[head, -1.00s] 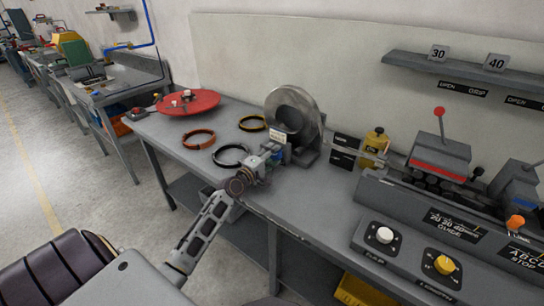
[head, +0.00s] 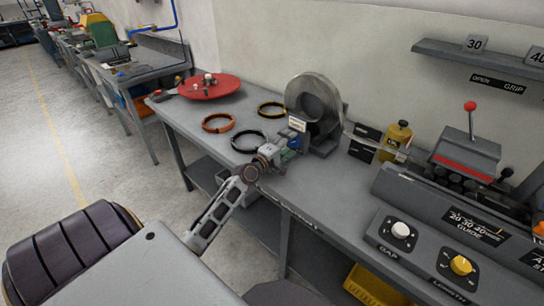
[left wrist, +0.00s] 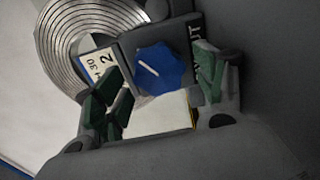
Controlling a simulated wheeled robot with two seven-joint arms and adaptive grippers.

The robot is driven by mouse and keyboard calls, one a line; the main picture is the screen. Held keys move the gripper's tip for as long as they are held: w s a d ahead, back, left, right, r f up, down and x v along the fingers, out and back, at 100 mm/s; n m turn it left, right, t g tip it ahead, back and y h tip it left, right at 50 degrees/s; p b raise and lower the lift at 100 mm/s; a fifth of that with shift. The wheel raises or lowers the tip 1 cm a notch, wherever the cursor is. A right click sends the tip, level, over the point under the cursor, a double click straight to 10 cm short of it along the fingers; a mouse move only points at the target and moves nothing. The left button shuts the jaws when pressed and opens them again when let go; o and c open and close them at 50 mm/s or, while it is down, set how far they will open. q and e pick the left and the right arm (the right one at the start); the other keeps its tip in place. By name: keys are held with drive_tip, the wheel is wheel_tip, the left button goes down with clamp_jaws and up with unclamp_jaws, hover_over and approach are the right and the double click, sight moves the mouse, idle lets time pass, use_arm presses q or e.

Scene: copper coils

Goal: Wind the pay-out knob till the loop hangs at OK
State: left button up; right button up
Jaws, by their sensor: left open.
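The blue pay-out knob (left wrist: 160,70), with a white pointer line, sits in the middle of the left wrist view and shows small in the head view (head: 294,141). The metal coil (left wrist: 82,38) stands behind it, seen in the head view as a big grey spool (head: 298,92). My left gripper (left wrist: 158,84) is open, one green-padded finger on each side of the knob; I cannot tell whether they touch it. In the head view my left gripper (head: 279,153) is in front of the spool. The loop and its OK mark cannot be made out. My right gripper is not in view.
On the bench (head: 220,152) are a red disc (head: 215,90), an orange ring (head: 218,123), a black ring (head: 248,141) and a yellow-black ring (head: 271,109). Right of the spool stand a yellow bottle (head: 396,138) and a panel with a white knob (head: 400,231) and a yellow knob (head: 461,265).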

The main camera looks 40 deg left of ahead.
use_arm(q)
drive_tip(key=shift+s+a, duration=0.2)
drive_tip(key=shift+s, duration=2.55)
drive_tip(key=shift+s+a, duration=0.2)
drive_tip(key=shift+s, duration=2.5)
drive_tip(key=shift+s, duration=0.15)
